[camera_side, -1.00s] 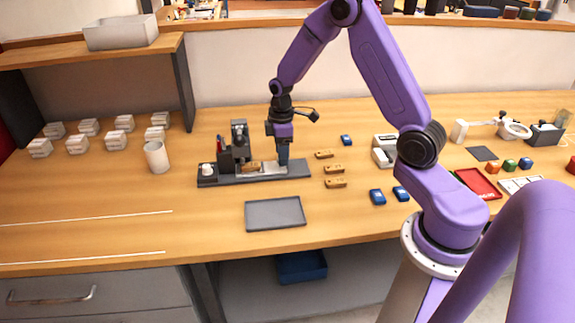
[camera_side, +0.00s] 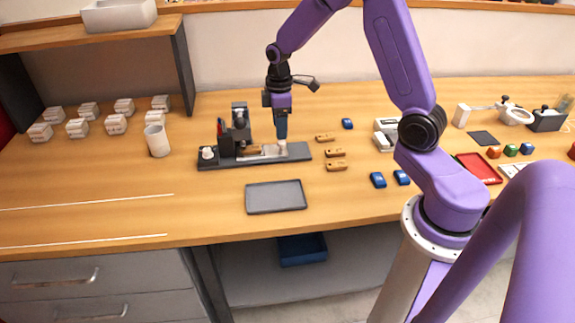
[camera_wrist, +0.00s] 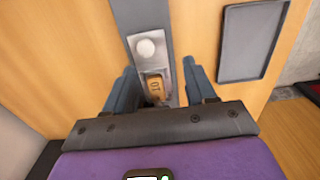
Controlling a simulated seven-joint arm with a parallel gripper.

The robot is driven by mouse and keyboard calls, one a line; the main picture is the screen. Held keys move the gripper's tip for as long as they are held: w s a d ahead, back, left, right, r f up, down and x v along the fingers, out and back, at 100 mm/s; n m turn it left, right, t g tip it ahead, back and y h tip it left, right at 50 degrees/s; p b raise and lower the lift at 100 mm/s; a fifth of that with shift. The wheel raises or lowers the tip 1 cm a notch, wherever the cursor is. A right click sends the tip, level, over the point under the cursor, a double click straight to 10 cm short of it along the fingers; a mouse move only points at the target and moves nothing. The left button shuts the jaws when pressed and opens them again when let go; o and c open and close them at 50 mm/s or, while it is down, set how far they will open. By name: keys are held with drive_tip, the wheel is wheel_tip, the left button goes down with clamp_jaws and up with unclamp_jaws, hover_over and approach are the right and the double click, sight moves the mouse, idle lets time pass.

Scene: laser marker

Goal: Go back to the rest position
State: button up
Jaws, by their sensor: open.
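My gripper (camera_side: 282,131) hangs pointing down above the right part of the laser marker's dark base (camera_side: 220,161). In the wrist view my gripper (camera_wrist: 159,67) is open, its two blue-grey fingers apart with nothing gripped. An orange-brown tag (camera_wrist: 155,88) with dark markings lies on the marker's pale plate, in the gap between the fingers as seen from the wrist. A round white piece (camera_wrist: 146,47) shows beyond the tag. The marker's dark upright head (camera_side: 239,128) stands just left of my gripper. The side view does not show the finger gap clearly.
A grey tray (camera_side: 276,197) lies in front of the marker. Several wooden tags (camera_side: 336,152) and blue pieces (camera_side: 377,180) lie to the right. A white cup (camera_side: 157,141) and several white boxes (camera_side: 77,128) stand left. The table's front left is clear.

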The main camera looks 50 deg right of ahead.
drive_tip(key=s+a+r+n, duration=0.2)
drive_tip(key=s+a+r, duration=0.4)
drive_tip(key=s+a, duration=0.7)
drive_tip(key=s+r+n, duration=0.1)
drive_tip(key=s+r, duration=0.1)
drive_tip(key=s, duration=1.5)
drive_tip(key=shift+a+r, duration=0.2)
drive_tip(key=shift+r, duration=0.15)
drive_tip(key=shift+c, duration=0.3)
